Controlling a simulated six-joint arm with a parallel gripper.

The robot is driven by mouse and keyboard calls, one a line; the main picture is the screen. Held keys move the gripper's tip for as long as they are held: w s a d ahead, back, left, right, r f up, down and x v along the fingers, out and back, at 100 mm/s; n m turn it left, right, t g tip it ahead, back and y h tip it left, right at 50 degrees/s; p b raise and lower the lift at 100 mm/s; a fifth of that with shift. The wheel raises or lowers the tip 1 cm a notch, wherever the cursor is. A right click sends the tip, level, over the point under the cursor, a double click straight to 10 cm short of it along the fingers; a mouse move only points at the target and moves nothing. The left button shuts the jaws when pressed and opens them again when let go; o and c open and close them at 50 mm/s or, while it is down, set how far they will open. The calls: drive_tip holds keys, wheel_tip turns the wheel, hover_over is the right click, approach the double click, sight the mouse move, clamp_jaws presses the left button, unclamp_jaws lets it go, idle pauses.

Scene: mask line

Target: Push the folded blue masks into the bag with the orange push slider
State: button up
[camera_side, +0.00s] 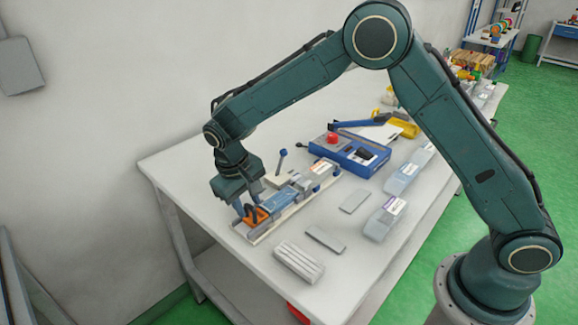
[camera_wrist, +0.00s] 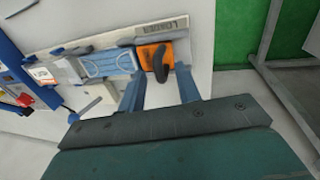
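The orange push slider (camera_side: 258,216) sits at the near-left end of a pale loading fixture (camera_side: 262,233). In the wrist view the slider (camera_wrist: 176,53) has a dark upright handle (camera_wrist: 162,66). The folded blue masks (camera_wrist: 106,65) lie flat in the fixture's channel beside the slider; they also show in the side view (camera_side: 283,199). The clear bag (camera_wrist: 66,72), with a white and orange label, is at the channel's other end. My gripper (camera_wrist: 160,75) is over the slider, its two fingers apart on either side of the handle. Contact with the handle is unclear.
A blue sealer-like machine (camera_side: 350,153) with a red knob stands behind the fixture. A stack of white strips (camera_side: 299,261), flat grey pads (camera_side: 326,239) and clear packs (camera_side: 384,218) lie to the right. A small lever (camera_side: 282,160) rises beside the fixture.

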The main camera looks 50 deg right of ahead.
drive_tip(key=shift+c, duration=0.4)
clamp_jaws()
drive_tip(key=d, duration=1.6)
drive_tip(key=shift+d, duration=0.3)
drive_tip(key=shift+o, duration=0.4)
unclamp_jaws()
drive_tip(key=shift+a, duration=0.1)
